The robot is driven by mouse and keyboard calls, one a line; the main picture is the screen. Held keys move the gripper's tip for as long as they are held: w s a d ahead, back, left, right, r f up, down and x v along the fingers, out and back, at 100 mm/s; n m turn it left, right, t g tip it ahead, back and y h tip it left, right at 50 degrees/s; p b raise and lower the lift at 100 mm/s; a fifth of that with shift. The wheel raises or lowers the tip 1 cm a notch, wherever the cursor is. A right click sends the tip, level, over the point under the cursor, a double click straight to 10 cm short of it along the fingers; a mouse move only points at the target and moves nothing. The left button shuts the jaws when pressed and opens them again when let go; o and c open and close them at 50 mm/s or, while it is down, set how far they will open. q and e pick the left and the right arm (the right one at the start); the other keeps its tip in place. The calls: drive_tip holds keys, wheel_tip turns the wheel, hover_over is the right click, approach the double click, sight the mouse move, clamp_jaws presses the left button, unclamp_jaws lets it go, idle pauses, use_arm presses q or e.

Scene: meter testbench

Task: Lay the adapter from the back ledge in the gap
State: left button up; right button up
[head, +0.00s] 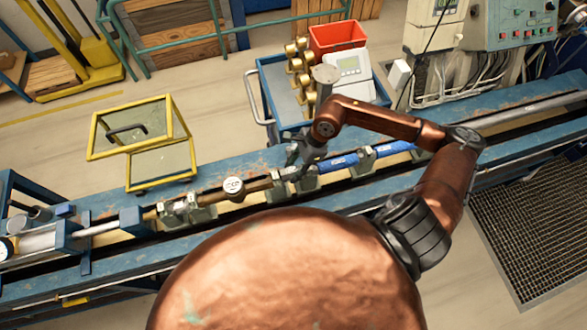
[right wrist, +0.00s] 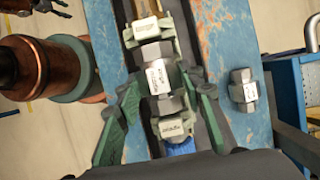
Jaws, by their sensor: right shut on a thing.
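A silver hex adapter (right wrist: 158,78) with a white label is between the green fingers of my right gripper (right wrist: 160,100) in the right wrist view. It lies in line between a brass pipe end (right wrist: 146,28) in one cradle and a blue part (right wrist: 180,147) beyond another cradle; whether it rests there or hangs just above, I cannot tell. In the head view my right gripper (head: 302,168) is over the bench line and mostly hides the adapter. A second labelled fitting (right wrist: 243,90) lies on the blue back ledge. My left gripper (right wrist: 42,5) shows partly, at the top left.
Blue meters (head: 340,161) lie right of the gripper along the bench (head: 110,190), and a round gauge (head: 232,185) stands left.

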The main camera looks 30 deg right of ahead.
drive_tip(key=shift+f+b, duration=1.25)
drive_tip(key=shift+f, duration=0.05)
drive_tip(key=shift+f+b, duration=0.35)
drive_tip(key=shift+b, duration=0.05)
idle(0.3)
drive_tip(key=o, duration=1.5)
drive_tip(key=shift+r, duration=0.1)
drive_tip(key=shift+r+p, duration=1.65)
drive_tip(key=shift+r, duration=2.75)
drive_tip(key=shift+a, duration=0.1)
